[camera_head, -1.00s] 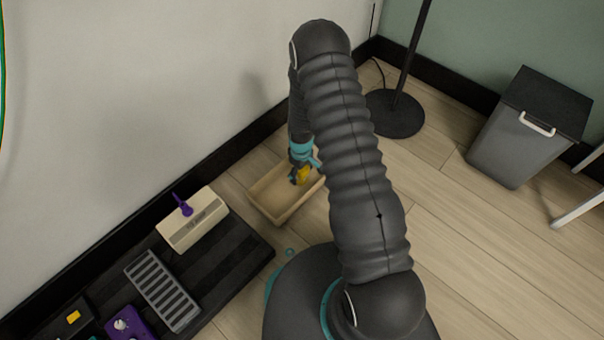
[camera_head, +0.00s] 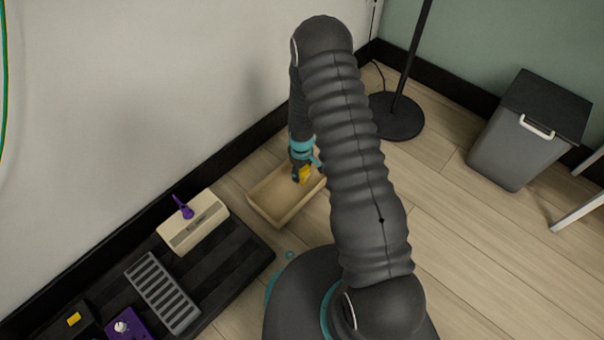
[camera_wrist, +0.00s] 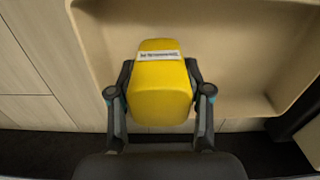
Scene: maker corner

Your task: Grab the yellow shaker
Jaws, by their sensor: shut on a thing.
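The yellow shaker (camera_wrist: 160,90) is between the two fingers of my gripper (camera_wrist: 160,92) in the wrist view, with a finger touching each side. It has a pale label with dark print near its far end. In the head view the shaker (camera_head: 305,174) shows small at the tip of my gripper (camera_head: 301,176), over the beige tray (camera_head: 264,207). My gripper is shut on it. Part of the tray is hidden behind my arm in the head view. I cannot tell whether the shaker touches the tray floor.
A black slatted platform (camera_head: 222,268) with a cream box (camera_head: 190,232) and a grey grille (camera_head: 160,290) is at lower left. A lamp base (camera_head: 397,118) and a grey bin (camera_head: 512,150) stand to the right. The wall is close behind the tray.

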